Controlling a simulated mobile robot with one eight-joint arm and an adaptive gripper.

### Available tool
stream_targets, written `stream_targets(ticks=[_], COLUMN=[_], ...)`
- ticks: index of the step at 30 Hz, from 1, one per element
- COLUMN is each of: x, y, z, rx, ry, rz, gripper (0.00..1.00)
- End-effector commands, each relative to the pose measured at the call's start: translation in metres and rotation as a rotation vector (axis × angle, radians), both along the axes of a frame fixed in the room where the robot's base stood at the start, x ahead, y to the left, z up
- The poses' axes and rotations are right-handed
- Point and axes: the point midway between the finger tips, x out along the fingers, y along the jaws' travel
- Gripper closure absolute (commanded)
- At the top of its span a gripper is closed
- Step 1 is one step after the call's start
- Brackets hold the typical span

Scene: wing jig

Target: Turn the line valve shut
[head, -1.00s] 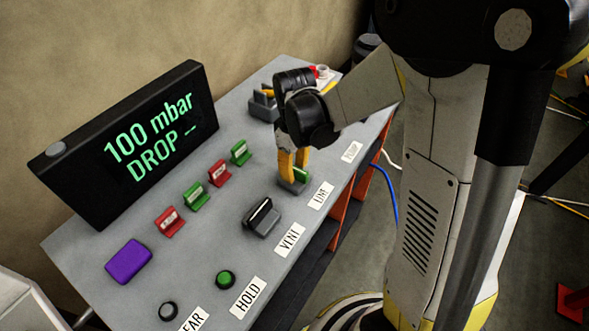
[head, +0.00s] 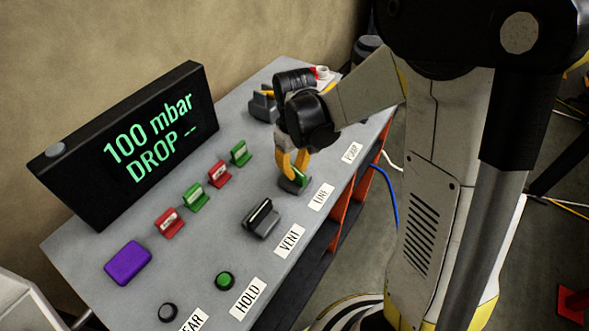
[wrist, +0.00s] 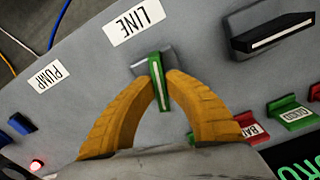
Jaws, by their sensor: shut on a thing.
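The line valve has a green handle with a white stripe on a grey base. In the head view the valve (head: 303,180) stands beside the LINE label (head: 321,197), partly hidden by my fingers. In the wrist view the green handle (wrist: 163,98) points roughly toward the LINE label (wrist: 134,21), slightly tilted. My gripper (head: 293,176) comes down on the valve from above. In the wrist view its two orange fingers (wrist: 160,84) are shut on the handle, one on each side.
A black-handled valve (head: 261,218) stands by the VENT label. Red and green tags (head: 219,173) line the panel below the display (head: 130,145), which reads 100 mbar, DROP --.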

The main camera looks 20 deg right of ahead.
Motion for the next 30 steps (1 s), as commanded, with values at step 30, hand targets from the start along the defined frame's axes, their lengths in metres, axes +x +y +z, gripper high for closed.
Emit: stream_targets(ticks=[30], x=[-0.0007], y=[-0.0001], z=[-0.0006], rx=[0.000], ry=[0.001], rz=[-0.955], gripper=[1.00])
